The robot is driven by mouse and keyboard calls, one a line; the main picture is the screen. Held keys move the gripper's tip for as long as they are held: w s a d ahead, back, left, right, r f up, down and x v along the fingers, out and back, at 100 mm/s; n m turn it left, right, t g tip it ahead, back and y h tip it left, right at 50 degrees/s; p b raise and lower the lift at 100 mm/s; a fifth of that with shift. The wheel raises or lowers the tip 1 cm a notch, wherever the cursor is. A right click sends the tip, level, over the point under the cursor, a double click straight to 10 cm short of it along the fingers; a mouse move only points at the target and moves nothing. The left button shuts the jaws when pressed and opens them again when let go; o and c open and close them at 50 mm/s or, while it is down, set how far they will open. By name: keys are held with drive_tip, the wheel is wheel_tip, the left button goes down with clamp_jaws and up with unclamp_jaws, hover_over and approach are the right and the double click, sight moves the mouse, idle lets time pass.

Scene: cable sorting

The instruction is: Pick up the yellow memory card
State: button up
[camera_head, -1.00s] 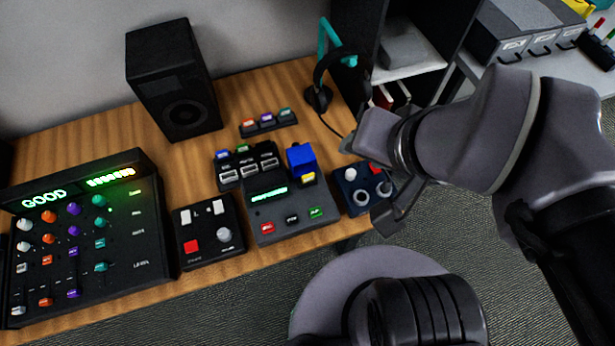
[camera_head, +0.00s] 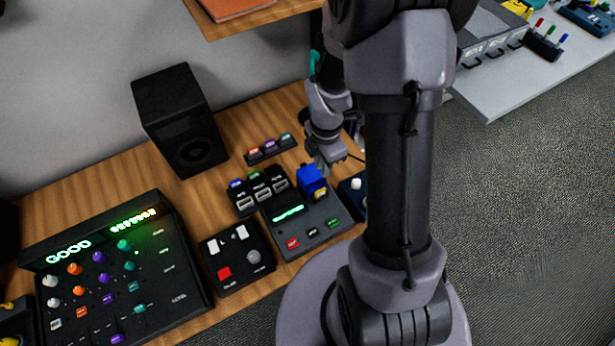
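A small yellow piece (camera_head: 320,194), which looks like the yellow memory card, shows at the front foot of a blue block (camera_head: 311,177). The block stands on the back right of a dark device (camera_head: 306,226) with a green lit display. I cannot tell whether the yellow piece is inserted in the block or only touches it. My gripper (camera_head: 327,164) is just behind and above the blue block, pointing down. Its fingertips are small and partly hidden, so I cannot tell how far apart they are. I see nothing held in it.
Left of the device are a black control box (camera_head: 238,262) and a large mixer panel (camera_head: 118,275) reading GOOD. A speaker (camera_head: 180,120) stands behind. A shelf (camera_head: 250,20) overhangs above. My upright arm covers the table's right part. A blue knob box (camera_head: 352,192) is close on the right.

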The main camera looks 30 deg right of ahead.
drive_tip(key=b, duration=0.2)
hover_over(321, 190)
wheel_tip(321, 190, down, 7)
drive_tip(key=shift+r, duration=0.15)
wheel_tip(321, 190, down, 6)
drive_tip(key=b, duration=0.2)
drive_tip(key=shift+r+b, duration=0.15)
drive_tip(key=shift+b, duration=0.15)
drive_tip(key=shift+r, duration=0.15)
clamp_jaws()
drive_tip(key=shift+r, duration=0.1)
